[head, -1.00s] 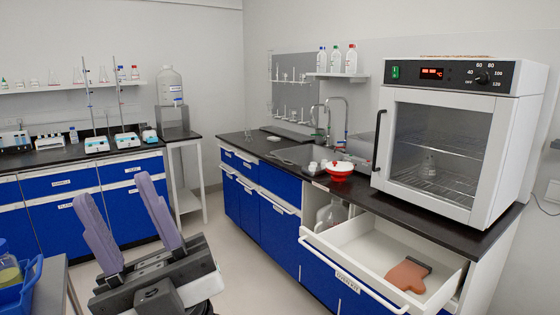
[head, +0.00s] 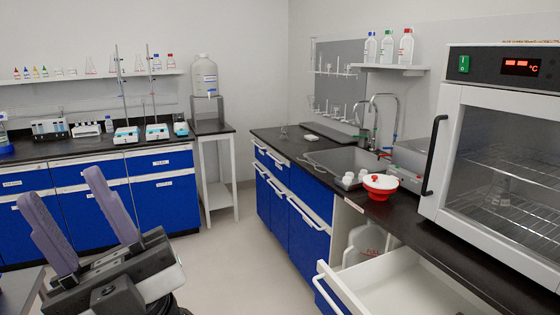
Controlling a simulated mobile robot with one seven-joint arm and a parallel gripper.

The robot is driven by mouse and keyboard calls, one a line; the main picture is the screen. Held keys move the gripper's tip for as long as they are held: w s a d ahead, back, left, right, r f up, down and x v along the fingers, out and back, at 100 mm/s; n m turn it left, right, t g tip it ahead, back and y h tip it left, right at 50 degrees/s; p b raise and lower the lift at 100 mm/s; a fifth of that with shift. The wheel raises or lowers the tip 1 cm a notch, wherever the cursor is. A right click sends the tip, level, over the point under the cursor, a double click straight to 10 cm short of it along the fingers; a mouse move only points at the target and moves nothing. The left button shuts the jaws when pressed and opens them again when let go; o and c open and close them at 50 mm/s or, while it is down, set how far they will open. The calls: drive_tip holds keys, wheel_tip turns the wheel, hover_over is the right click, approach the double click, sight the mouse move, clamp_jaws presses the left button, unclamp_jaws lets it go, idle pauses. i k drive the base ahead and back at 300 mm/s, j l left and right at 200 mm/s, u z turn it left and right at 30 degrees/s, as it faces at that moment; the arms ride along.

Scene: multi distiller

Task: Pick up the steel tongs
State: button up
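I cannot make out any steel tongs in this view. My gripper (head: 60,190) is at the lower left, its two purple-grey fingers spread apart with nothing between them. It is held up over the floor, well short of the counters. An open white drawer (head: 415,290) juts from the right counter below the oven; the part of its inside that shows is bare, and the rest is cut off by the picture's edge.
On the right counter (head: 290,147) are a sink (head: 345,160), a red bowl (head: 380,187), small white cups and a drying oven (head: 440,165). Blue cabinets (head: 160,205) with lab devices line the back left. Floor (head: 240,260) between is clear.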

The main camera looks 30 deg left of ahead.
sight(313, 163)
drive_tip(key=i+j+u, duration=0.1)
drive_tip(key=i+u, duration=1.1)
drive_tip(key=i, duration=0.85)
drive_tip(key=i+j+z, duration=0.35)
drive_tip(key=i, duration=0.2)
drive_tip(key=i+j+z, duration=0.4)
drive_tip(key=i+l, duration=0.05)
drive_tip(key=i, duration=0.05)
